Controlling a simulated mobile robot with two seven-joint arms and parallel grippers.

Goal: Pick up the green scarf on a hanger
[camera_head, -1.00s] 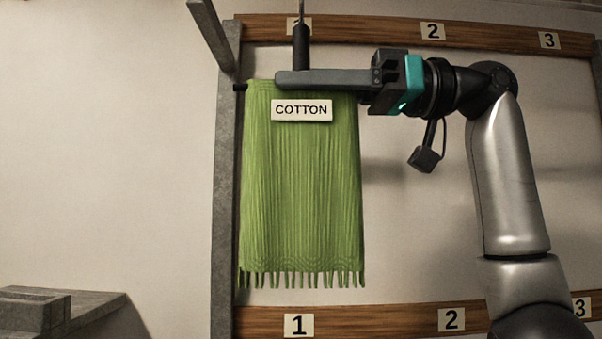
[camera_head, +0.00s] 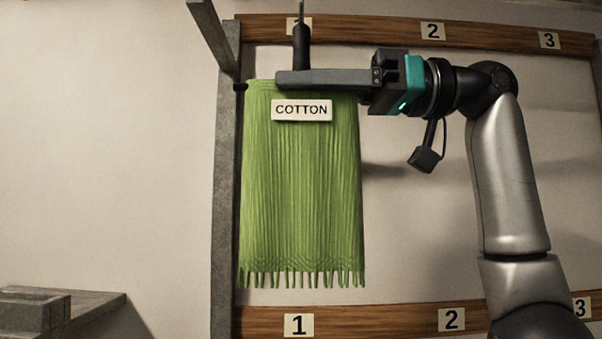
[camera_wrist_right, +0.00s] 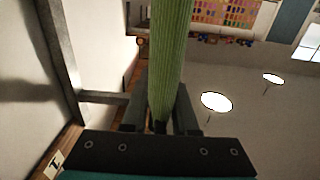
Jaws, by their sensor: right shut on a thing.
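The green scarf (camera_head: 301,190) hangs flat with a fringe along its lower edge and a white COTTON label (camera_head: 302,110) near its top. A dark hanger stem with a thick grip (camera_head: 301,48) rises above it. My right gripper (camera_head: 290,78) comes in from the right and is shut at the base of that stem, across the scarf's top edge. In the right wrist view, the scarf (camera_wrist_right: 171,60) runs between the fingers of my right gripper (camera_wrist_right: 160,115). The hanger's top end is cut off by the frame. My left gripper is out of view.
A wooden rail with number plates (camera_head: 432,31) runs above, and another (camera_head: 370,319) below. A grey metal post (camera_head: 226,200) stands close along the scarf's left side. A grey ledge (camera_head: 90,305) is at lower left. The wall at left is bare.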

